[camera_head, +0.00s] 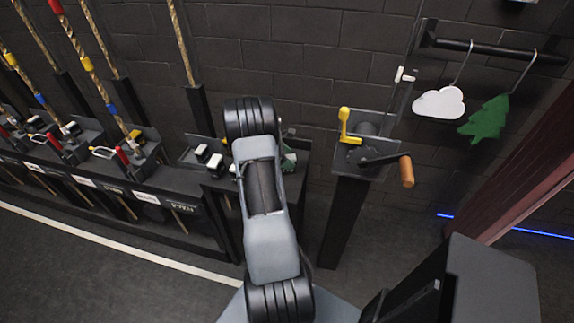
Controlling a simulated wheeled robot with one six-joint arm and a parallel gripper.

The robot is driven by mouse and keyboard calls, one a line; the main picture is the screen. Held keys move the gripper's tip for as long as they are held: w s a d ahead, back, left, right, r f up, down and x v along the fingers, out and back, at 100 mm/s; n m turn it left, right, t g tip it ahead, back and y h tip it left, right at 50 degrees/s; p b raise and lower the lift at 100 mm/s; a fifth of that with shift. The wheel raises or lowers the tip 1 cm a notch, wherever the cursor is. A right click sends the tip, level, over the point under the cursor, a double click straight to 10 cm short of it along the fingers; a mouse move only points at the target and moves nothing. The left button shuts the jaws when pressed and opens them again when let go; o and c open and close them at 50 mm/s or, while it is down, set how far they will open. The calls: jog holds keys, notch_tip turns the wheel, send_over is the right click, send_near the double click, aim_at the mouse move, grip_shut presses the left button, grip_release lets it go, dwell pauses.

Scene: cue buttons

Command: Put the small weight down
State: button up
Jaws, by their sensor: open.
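My arm reaches up the middle of the picture and bends over a dark shelf (196,159) against the brick wall. My gripper is hidden behind my own arm links, so its fingers do not show. I cannot make out the small weight for certain. Two small dark blocks with white tops (208,157) stand on the shelf just left of my arm. A dark green piece (289,158) shows in part at the right edge of my arm; the rest is hidden.
A dark pedestal (343,215) to the right bears a yellow lever (346,126) and a crank with an orange handle (406,171). A white cloud (439,104) and green tree (485,119) hang from a rail. Ropes and levers line the left. Floor shows in front.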

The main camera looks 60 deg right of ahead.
grip_shut()
dwell(0.6)
jog(key=shift+r, duration=0.1)
